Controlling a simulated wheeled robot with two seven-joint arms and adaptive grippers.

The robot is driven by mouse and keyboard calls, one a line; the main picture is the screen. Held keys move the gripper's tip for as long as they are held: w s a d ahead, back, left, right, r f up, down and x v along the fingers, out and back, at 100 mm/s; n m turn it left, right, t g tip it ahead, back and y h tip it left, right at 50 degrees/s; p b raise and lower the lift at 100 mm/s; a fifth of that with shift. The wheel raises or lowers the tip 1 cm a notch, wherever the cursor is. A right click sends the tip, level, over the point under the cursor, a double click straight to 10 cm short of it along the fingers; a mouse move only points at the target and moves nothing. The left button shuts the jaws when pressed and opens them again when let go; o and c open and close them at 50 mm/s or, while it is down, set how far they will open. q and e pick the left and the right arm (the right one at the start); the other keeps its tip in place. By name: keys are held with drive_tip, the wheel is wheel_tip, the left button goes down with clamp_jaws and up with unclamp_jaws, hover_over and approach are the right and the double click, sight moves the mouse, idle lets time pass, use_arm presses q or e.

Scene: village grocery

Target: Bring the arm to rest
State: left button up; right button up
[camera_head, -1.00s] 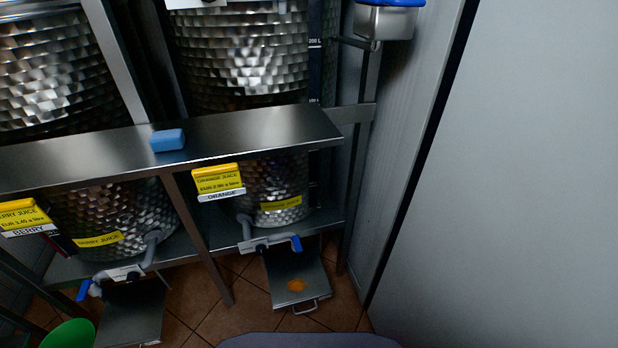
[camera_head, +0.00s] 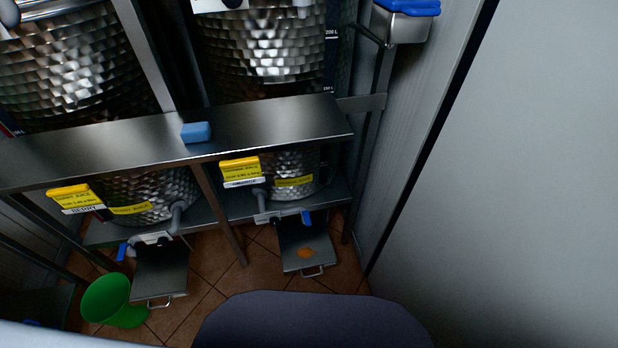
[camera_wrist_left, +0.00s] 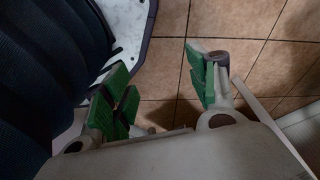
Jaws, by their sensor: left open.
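My left gripper (camera_wrist_left: 165,95) shows in the left wrist view with its green-padded fingers spread apart and nothing between them. It hangs over brown floor tiles, beside a dark ribbed part and a pale speckled part at the left of that view. Neither gripper shows in the head view. My right gripper is in neither view.
A steel shelf (camera_head: 270,122) with a blue sponge (camera_head: 196,132) crosses in front of steel juice tanks (camera_head: 140,197). Drip trays (camera_head: 160,275) sit below the taps; the right one has an orange spill (camera_head: 306,253). A green bucket (camera_head: 112,300) stands on the floor. A pale wall (camera_head: 530,180) fills the right.

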use_arm(q)
drive_tip(key=s+a+r+p, duration=0.1)
drive_tip(key=s+a+p, duration=0.1)
drive_tip(key=s+p, duration=0.3)
drive_tip(key=s+a+r+p, duration=0.2)
drive_tip(key=s+p, duration=0.3)
drive_tip(key=s, duration=0.2)
drive_tip(key=shift+s+g, duration=0.4)
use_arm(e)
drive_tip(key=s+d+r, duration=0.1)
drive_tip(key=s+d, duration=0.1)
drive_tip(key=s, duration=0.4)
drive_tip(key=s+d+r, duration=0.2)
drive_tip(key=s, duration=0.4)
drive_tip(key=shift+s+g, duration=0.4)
